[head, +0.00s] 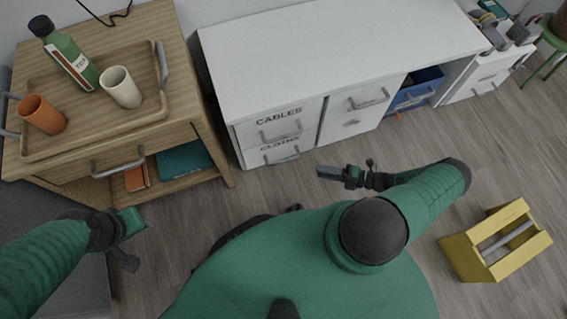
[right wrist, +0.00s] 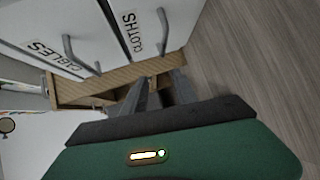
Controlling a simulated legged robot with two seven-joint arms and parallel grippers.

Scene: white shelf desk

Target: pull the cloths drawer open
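The cloths drawer (head: 266,156) is the lower white drawer at the left end of the white desk, under the cables drawer (head: 253,129). It looks shut, its front level with the one above. Its grey bar handle (head: 282,156) shows below the label, and the handle also shows in the right wrist view (right wrist: 163,30). My right gripper (head: 322,171) is to the right of the handle and apart from it. In the right wrist view its two fingers (right wrist: 164,85) stand apart with nothing between them. My left gripper (head: 138,228) is at lower left, its opening unclear.
A wooden cabinet (head: 205,125) with a tray (head: 150,122), green bottle (head: 70,58) and two cups stands left of the desk. A yellow tool carrier (head: 462,262) is on the floor at right. The floor before the cloths drawer is clear.

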